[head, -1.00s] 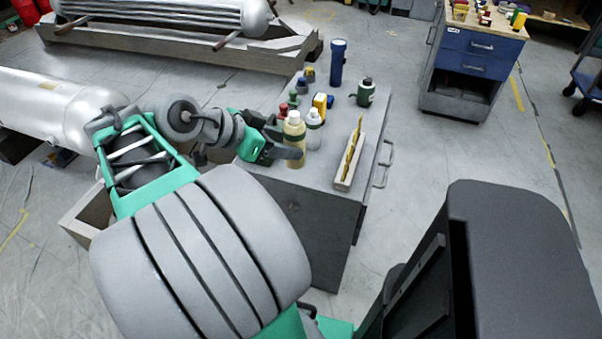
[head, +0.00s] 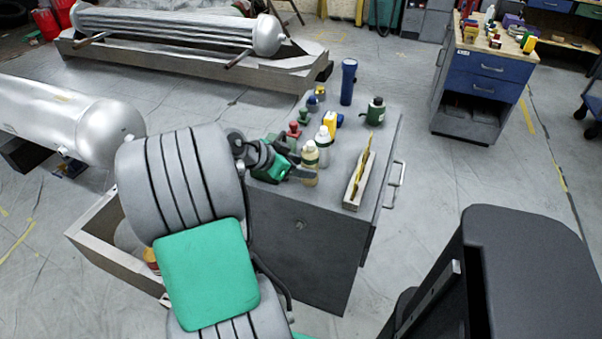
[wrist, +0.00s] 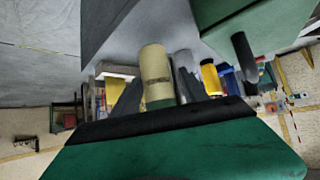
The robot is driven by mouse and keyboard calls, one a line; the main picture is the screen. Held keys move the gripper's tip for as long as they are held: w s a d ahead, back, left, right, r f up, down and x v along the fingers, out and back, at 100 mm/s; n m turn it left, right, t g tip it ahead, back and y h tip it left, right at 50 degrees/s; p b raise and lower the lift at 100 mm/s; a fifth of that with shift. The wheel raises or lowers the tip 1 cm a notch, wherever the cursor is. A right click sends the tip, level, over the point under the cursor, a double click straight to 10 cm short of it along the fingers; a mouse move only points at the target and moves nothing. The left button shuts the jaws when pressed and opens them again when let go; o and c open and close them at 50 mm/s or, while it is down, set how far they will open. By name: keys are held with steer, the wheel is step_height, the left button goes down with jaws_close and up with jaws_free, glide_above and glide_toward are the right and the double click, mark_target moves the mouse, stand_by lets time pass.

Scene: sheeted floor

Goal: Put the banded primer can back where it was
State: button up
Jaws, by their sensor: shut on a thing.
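The banded primer can (head: 309,167) is cream with a pale cap and stands about upright at the near edge of the grey cabinet top (head: 335,205). In the wrist view the can (wrist: 157,78) shows a tan band between my dark fingers. My gripper (head: 300,174) reaches it from the left and is shut on it. Whether its base touches the top I cannot tell. A white bottle (head: 323,142) stands just behind it, very close.
A narrow holder (head: 358,182) lies to the right. Bare top lies between the holder and bottles.

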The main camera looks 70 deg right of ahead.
steer(key=shift+f, duration=1.3)
steer(key=o, duration=0.8)
steer(key=shift+r, duration=0.1)
